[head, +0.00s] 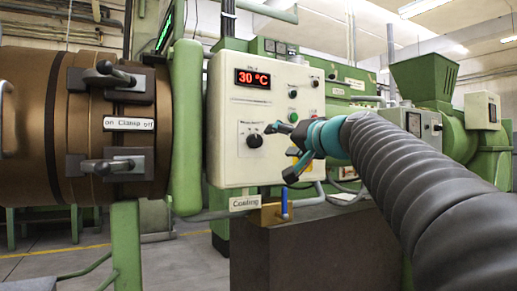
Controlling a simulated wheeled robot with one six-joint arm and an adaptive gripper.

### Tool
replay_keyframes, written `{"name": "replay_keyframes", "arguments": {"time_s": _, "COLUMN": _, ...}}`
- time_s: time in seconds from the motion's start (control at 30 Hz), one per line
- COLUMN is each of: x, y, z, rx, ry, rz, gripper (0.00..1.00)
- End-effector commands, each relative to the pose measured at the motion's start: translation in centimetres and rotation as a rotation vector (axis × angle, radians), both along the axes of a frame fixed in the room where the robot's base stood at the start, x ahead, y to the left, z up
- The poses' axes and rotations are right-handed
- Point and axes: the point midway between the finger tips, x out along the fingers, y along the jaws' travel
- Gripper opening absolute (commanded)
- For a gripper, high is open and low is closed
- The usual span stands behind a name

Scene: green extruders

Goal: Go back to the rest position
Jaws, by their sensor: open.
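My gripper (279,155) is at the end of my grey ribbed arm with a teal wrist, in front of the white control panel (228,160). It is open and seems to hold nothing. The fingers are to the right of a black knob (254,140) on the panel; I cannot tell whether they touch anything. A red display (253,79) on the panel reads 30 °C. My gripper and wrist hide part of the panel's lower right, where a yellow part shows behind them.
Left of the panel stands a brown barrel (28,120) with two dark clamp handles (108,167) sticking out. Below the panel are a "Cooling" label (244,203) and a brass valve with a blue lever (284,202). Green machines with a hopper (424,82) stand behind at right.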

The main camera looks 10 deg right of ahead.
Motion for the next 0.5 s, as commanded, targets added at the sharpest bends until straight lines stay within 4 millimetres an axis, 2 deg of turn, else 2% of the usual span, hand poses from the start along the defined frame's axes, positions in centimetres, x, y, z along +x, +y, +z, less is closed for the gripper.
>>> {"name": "replay_keyframes", "arguments": {"time_s": 0.2, "x": 0.0, "y": 0.1, "z": 0.0, "rx": 0.019, "ry": 0.008, "rz": 0.003, "gripper": 0.68}}
{"name": "replay_keyframes", "arguments": {"time_s": 0.27, "x": 0.1, "y": 0.0, "z": -0.8, "rx": 0.018, "ry": 0.036, "rz": 0.002, "gripper": 0.68}}
{"name": "replay_keyframes", "arguments": {"time_s": 0.37, "x": 0.8, "y": -0.5, "z": -5.2, "rx": -0.008, "ry": 0.140, "rz": -0.011, "gripper": 0.68}}
{"name": "replay_keyframes", "arguments": {"time_s": 0.43, "x": 0.8, "y": -1.0, "z": -9.3, "rx": -0.037, "ry": 0.233, "rz": -0.025, "gripper": 0.68}}
{"name": "replay_keyframes", "arguments": {"time_s": 0.5, "x": -0.2, "y": -1.2, "z": -13.8, "rx": -0.078, "ry": 0.339, "rz": -0.035, "gripper": 0.68}}
